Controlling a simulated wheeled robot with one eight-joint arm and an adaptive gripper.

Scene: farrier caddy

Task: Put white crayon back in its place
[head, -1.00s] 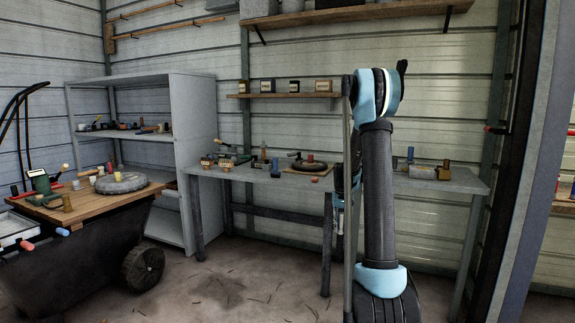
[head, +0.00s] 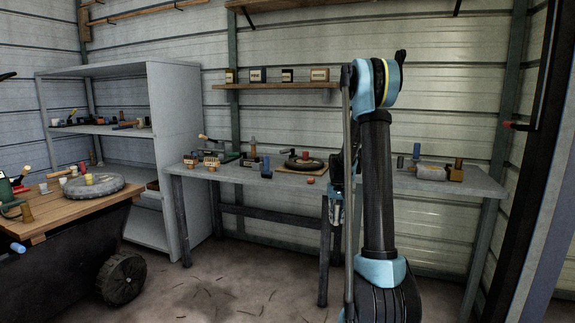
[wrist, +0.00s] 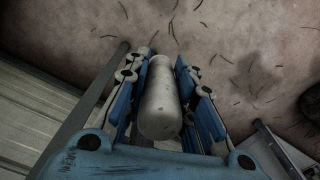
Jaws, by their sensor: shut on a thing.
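The white crayon (wrist: 160,100), a pale grey-white cylinder with a narrower tip, is between the two fingers of my gripper (wrist: 166,62) in the wrist view. My gripper is shut on it, with bare floor beyond. Several small blocks with pale labels stand on the wall shelf (head: 270,86); the rightmost block (head: 319,75) has the widest label, too small to read surely.
The grey workbench (head: 225,174) holds small tools, labelled blocks, a round dark disc (head: 304,164) and coloured cylinders. A grey shelf unit (head: 178,150) stands left of it. A cart with a wooden top (head: 70,214) is at front left. A dark post (head: 525,150) rises at right.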

